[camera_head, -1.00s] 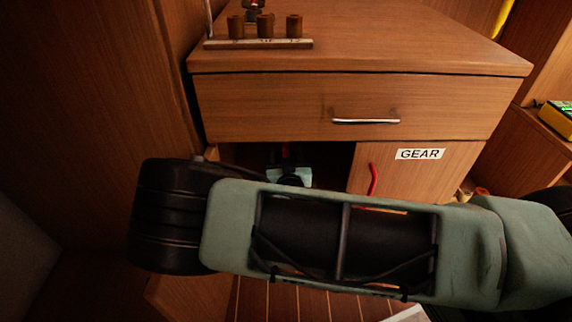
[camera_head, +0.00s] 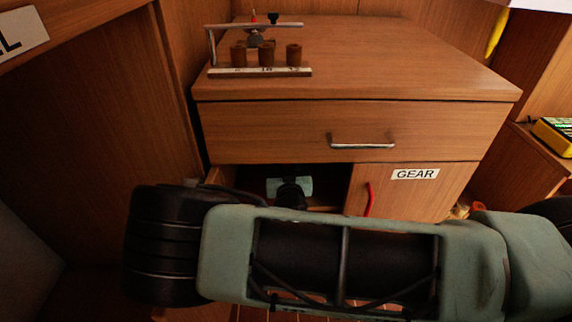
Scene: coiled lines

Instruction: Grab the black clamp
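I cannot make out the black clamp for certain. A small black piece (camera_head: 273,18) shows at the metal bar above the rack on the cabinet top; I cannot tell whether it is the clamp. My arm crosses the foreground and hides much of the lower cabinet. A pale green and black part, apparently the back of my gripper (camera_head: 290,188), shows in the dark open compartment below the drawer. Its fingers are hidden, so I cannot see whether they are open or hold anything.
The wooden cabinet (camera_head: 450,88) has a shut drawer with a metal handle (camera_head: 362,143). Right of the open compartment is a panel labelled GEAR (camera_head: 414,174) with a red handle (camera_head: 369,199). A rack (camera_head: 260,72) with brown cylinders stands on top. A yellow device (camera_head: 556,136) is at right.

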